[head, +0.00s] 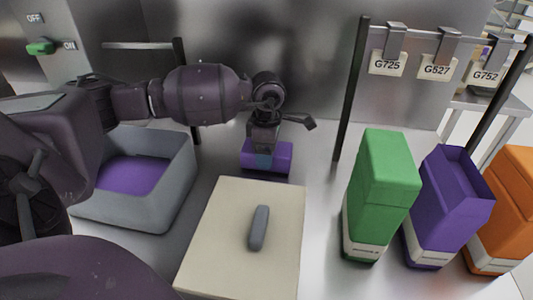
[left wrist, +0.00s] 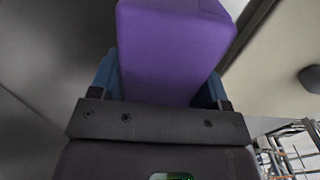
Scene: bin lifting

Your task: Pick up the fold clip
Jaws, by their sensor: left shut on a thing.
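My left gripper (head: 264,160) points down behind the cream board. It is shut on a purple block (head: 282,157), which lies at the back of the metal counter. In the left wrist view the purple block (left wrist: 172,50) sits between the two blue fingers of the left gripper (left wrist: 158,88). A grey, rounded bar (head: 258,228) lies on the cream board (head: 220,220). I cannot tell from its look which of these is the fold clip. My right gripper is not in view.
A grey bin (head: 180,180) with a purple inside stands left. Green (head: 385,185), purple (head: 445,205) and orange (head: 510,200) packages stand right, beneath a rack with labels G725 (head: 387,64), G527 and G752. The counter between board and green package is clear.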

